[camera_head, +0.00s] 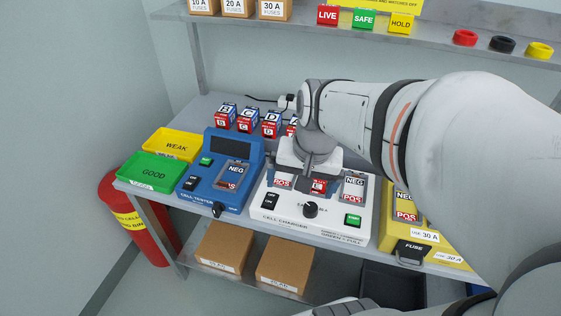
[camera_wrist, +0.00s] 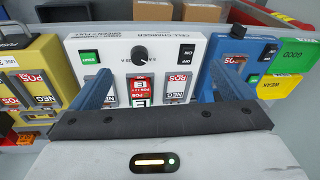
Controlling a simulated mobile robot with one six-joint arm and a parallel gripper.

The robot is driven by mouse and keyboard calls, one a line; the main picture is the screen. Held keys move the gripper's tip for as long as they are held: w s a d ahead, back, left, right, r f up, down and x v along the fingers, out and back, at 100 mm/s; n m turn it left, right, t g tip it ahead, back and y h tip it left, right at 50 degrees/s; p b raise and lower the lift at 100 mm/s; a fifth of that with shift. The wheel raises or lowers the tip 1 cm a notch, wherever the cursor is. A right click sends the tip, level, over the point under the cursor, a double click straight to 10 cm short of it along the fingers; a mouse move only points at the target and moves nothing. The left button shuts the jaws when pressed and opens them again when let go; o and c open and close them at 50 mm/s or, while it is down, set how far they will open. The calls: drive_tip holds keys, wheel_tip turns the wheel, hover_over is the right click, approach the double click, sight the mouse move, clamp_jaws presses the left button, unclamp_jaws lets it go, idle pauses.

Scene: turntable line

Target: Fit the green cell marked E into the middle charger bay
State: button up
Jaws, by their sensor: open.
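The cell marked E (camera_wrist: 138,92), with green and red faces, stands in the middle bay of the white cell charger (camera_wrist: 190,48). In the head view, the cell (camera_head: 319,186) shows low in front of my wrist, its upper part hidden. I cannot tell whether it is fully seated. My gripper (camera_wrist: 158,72) is open, its blue fingers wide apart over the charger, one on each side of the cell and clear of it. In the head view my gripper (camera_head: 305,180) is partly hidden by my wrist. The outer charger bays (camera_head: 354,188) look empty, with NEG and POS labels.
The blue cell tester (camera_head: 200,186) stands left of the charger, and yellow fuse units (camera_head: 405,228) stand right. Several lettered cells (camera_head: 247,121) stand behind. Green GOOD (camera_head: 150,172) and yellow WEAK (camera_head: 176,145) trays are at far left. A shelf (camera_head: 440,47) runs above.

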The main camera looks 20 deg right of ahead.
drive_tip(key=s+n, duration=0.1)
drive_tip(key=s+a+n, duration=0.1)
drive_tip(key=n, duration=0.1)
drive_tip(key=s+a+n, duration=0.1)
drive_tip(key=n, duration=0.1)
drive_tip(key=shift+s+f+h, duration=0.25)
drive_tip(key=shift+s+h, duration=0.05)
drive_tip(key=shift+s, duration=0.1)
idle(1.1)
